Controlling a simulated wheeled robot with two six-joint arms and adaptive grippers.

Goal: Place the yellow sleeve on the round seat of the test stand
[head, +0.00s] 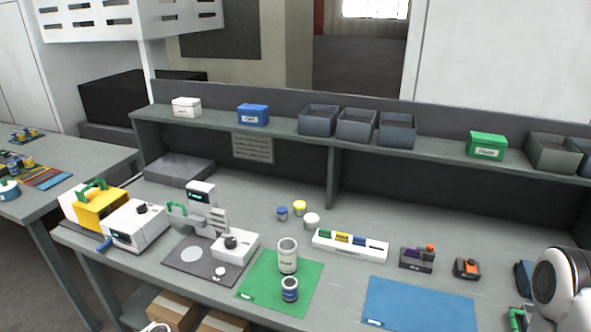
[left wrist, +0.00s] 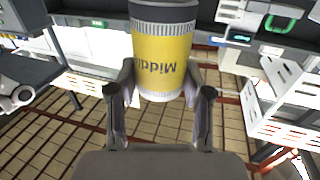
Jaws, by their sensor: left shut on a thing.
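The yellow sleeve (left wrist: 163,50), with dark lettering and grey ribbed bands, is held between the fingers of my left gripper (left wrist: 163,92). The lettering reads upside down in the left wrist view. The sleeve's top end is cut off by the frame edge. In the head view neither the sleeve nor my left gripper shows. I take the dark plate with a pale round disc (head: 190,254), beside a white unit with a dark knob (head: 236,246), as the test stand; I cannot tell for sure which part is the round seat. My right gripper is not in view.
A green mat (head: 262,286) bears a white cup (head: 288,257) and a blue-banded cup (head: 290,290). A white machine (head: 137,224) stands left of the plate. Behind are small caps, a white rack (head: 350,246) and a shelf with bins.

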